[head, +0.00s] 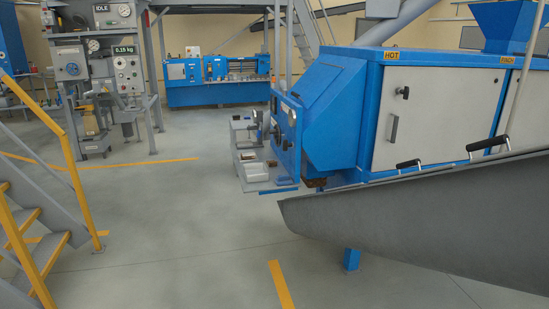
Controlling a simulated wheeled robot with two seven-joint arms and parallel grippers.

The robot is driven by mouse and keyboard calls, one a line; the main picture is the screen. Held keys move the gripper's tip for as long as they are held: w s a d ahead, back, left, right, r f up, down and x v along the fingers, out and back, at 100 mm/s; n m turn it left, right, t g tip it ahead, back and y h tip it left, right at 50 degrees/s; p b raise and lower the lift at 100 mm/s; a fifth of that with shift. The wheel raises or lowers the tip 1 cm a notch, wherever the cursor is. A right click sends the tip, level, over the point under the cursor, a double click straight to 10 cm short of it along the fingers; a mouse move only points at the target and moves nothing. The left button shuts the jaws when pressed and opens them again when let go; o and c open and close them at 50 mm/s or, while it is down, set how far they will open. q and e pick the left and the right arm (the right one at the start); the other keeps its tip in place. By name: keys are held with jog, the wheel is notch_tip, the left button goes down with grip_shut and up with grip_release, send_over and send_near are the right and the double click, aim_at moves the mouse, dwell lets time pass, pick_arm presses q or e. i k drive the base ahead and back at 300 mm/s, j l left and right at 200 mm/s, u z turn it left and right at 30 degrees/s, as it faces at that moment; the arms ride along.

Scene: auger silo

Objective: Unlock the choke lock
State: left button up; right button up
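I cannot make out a choke lock for certain in the head view. A grey station with dials and small displays stands at the back left; its upper panel (115,15) reads "IDLE" and a lower gauge panel (127,72) shows a small kg reading. Small fittings and a spout-like part (128,113) sit below the panels, too small to tell apart. Neither of my grippers is in view.
A large blue machine (345,110) with a "HOT" label fills the right, with a small shelf (265,182) at its front end. A grey trough (420,215) juts across the lower right. Yellow-railed stairs (35,235) stand at left. The middle floor (180,220) is clear.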

aim_at(286, 144)
jog(key=i+l, duration=0.1)
jog(key=i, duration=0.75)
jog(key=i+z, duration=0.1)
jog(key=z, duration=0.5)
jog(key=i+j+z, duration=0.35)
jog(key=j+z, duration=0.15)
jog(key=j, duration=0.25)
jog(key=i+j, duration=0.15)
jog(key=j, duration=0.2)
jog(key=i+j+z, duration=0.1)
jog(key=j, duration=0.25)
jog(key=i+j, duration=0.15)
jog(key=j, duration=0.2)
jog(key=i+j, duration=0.1)
jog(key=j, duration=0.25)
jog(key=i+j+z, duration=0.1)
jog(key=j, duration=0.25)
